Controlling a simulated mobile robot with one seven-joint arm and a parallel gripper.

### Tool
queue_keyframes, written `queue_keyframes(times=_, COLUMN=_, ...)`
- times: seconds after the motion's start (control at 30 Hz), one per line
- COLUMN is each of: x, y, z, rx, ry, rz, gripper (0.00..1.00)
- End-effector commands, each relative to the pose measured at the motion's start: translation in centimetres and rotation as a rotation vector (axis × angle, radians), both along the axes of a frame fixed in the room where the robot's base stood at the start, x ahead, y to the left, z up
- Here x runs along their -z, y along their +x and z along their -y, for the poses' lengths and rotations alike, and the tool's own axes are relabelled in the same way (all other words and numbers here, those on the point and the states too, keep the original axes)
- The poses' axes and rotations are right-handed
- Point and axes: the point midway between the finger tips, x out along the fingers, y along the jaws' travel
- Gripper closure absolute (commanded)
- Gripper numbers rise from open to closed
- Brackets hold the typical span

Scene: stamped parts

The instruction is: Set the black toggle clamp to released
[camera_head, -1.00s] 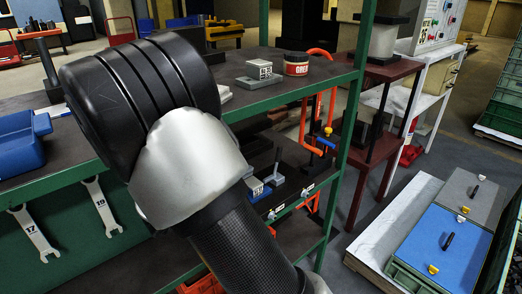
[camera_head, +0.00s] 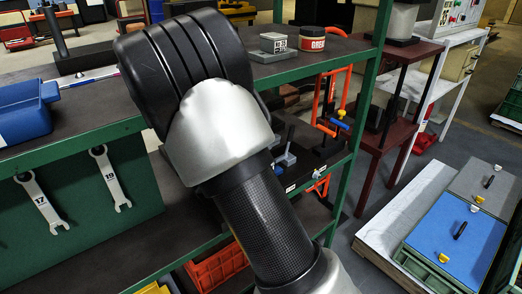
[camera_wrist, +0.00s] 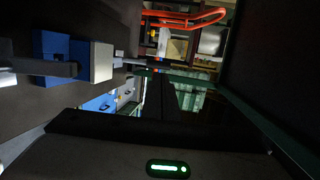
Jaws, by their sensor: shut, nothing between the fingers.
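On the lower shelf in the head view, small fixtures stand behind my forearm. One has a black upright handle (camera_head: 290,136) and a grey-blue block (camera_head: 286,159); I take it for the black toggle clamp, but it is small and partly hidden. The wrist view shows a blue block (camera_wrist: 55,50) with a pale grey block (camera_wrist: 101,62) and a grey bar (camera_wrist: 40,69) beside it, at the left. My gripper's dark housing (camera_wrist: 150,133) fills the bottom of the wrist view. The blocks are apart from the housing.
The green shelf post (camera_head: 364,120) stands right of my arm. A grease tin (camera_head: 311,40) and a grey block (camera_head: 273,43) sit on the upper shelf. Wrenches (camera_head: 42,203) hang below.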

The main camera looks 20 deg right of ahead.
Motion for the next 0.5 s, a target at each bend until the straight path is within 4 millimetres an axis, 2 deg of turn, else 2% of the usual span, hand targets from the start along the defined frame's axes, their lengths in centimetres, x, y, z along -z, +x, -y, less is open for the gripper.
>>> queue_keyframes(times=0.03, x=0.6, y=0.5, z=1.0, rx=0.003, ry=-0.001, rz=0.000, gripper=1.00)
queue_keyframes(times=0.2, x=1.1, y=2.0, z=3.4, rx=0.002, ry=0.000, rz=0.000, gripper=1.00)
queue_keyframes(times=0.5, x=1.2, y=3.1, z=5.1, rx=0.000, ry=0.001, rz=-0.001, gripper=1.00)
